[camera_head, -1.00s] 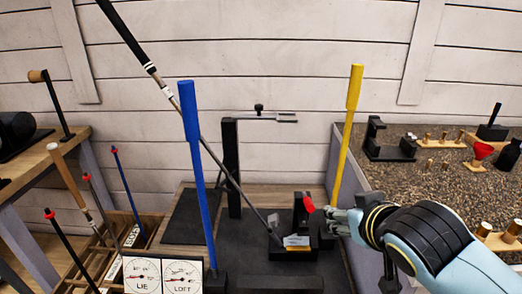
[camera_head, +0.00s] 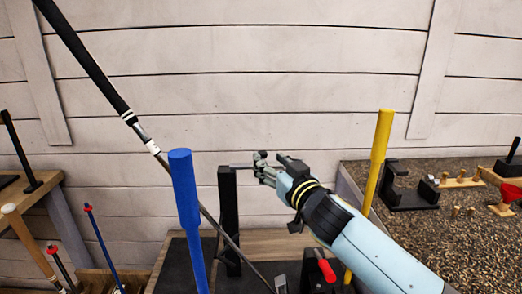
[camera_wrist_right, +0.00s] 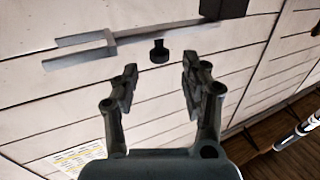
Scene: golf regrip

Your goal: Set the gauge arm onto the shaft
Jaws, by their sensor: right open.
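The gauge arm (camera_head: 241,166) is a grey bar at the top of a black post (camera_head: 229,222). In the right wrist view the gauge arm (camera_wrist_right: 150,38) has a forked end at the left, and a black knob (camera_wrist_right: 159,51) stands below the bar. My right gripper (camera_head: 262,168) is at the gauge arm in the head view and hides its forked end. In the wrist view the right gripper (camera_wrist_right: 157,82) is open and empty, with the knob just beyond and between its fingertips. The golf club shaft (camera_head: 226,238) leans up to the left, apart from the gauge arm. My left gripper is out of view.
A blue upright post (camera_head: 186,215) stands in front of the shaft. A yellow upright post (camera_head: 379,155) stands behind my right forearm. A red-handled clamp (camera_head: 326,270) is below the forearm. A speckled counter (camera_head: 440,235) with small tools is at the right.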

